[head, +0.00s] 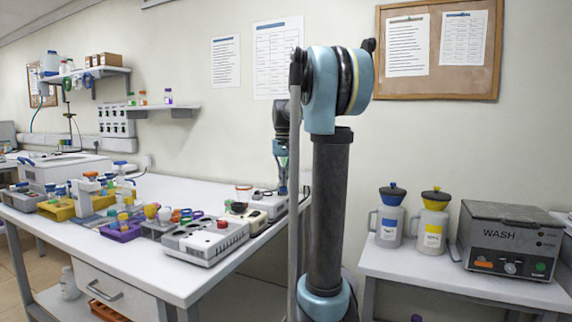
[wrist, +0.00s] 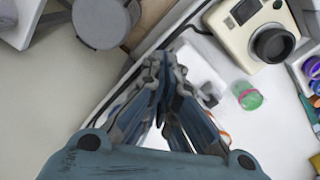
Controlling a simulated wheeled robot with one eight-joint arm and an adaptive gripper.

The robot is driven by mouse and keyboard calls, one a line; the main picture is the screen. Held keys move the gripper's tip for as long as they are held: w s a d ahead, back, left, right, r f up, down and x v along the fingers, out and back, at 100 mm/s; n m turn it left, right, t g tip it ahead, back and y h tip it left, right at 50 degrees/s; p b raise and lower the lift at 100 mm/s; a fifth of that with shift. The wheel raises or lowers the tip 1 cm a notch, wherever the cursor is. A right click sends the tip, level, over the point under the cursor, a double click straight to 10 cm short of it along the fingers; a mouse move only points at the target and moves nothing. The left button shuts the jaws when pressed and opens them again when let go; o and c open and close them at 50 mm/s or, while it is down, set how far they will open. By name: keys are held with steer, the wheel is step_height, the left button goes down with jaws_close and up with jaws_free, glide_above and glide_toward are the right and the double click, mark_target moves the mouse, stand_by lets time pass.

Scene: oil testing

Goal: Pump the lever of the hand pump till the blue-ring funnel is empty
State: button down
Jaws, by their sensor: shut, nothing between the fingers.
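My gripper (wrist: 160,75) is shut and empty, pointing down over the edge of the white table; it also shows in the head view (head: 283,186), partly behind my arm. In the wrist view a white object (wrist: 197,66) lies just beyond and under the fingers, partly hidden by them; I cannot tell whether it is the hand pump, and I see no clear lever. I cannot make out a blue-ring funnel with certainty. A jug with a blue-and-dark top (head: 391,196) stands on the right table; I cannot tell what is in it.
A cream device with a dark round part (wrist: 252,30) and a green jar with a pink ring (wrist: 248,97) sit near my gripper. The left table (head: 165,262) holds several racks and instruments. A yellow-topped jug (head: 434,198) and a WASH bath (head: 508,238) stand at right.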

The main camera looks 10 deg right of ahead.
steer(key=shift+s+d+f, duration=0.1)
steer(key=shift+d+f, duration=0.05)
steer(key=shift+f, duration=0.8)
steer(key=shift+s+d+f, duration=0.1)
steer(key=shift+f, duration=0.5)
steer(key=shift+r, duration=0.1)
steer(key=shift+w+a+r, duration=0.2)
steer(key=shift+a+r, duration=0.05)
steer(key=shift+r, duration=1.05)
steer(key=shift+w+a+r, duration=0.2)
steer(key=shift+a+r, duration=0.1)
steer(key=shift+r, duration=1.05)
steer(key=shift+w+a+r, duration=0.2)
steer(key=shift+a+r, duration=0.05)
steer(key=shift+r, duration=1.05)
steer(key=shift+f, duration=0.2)
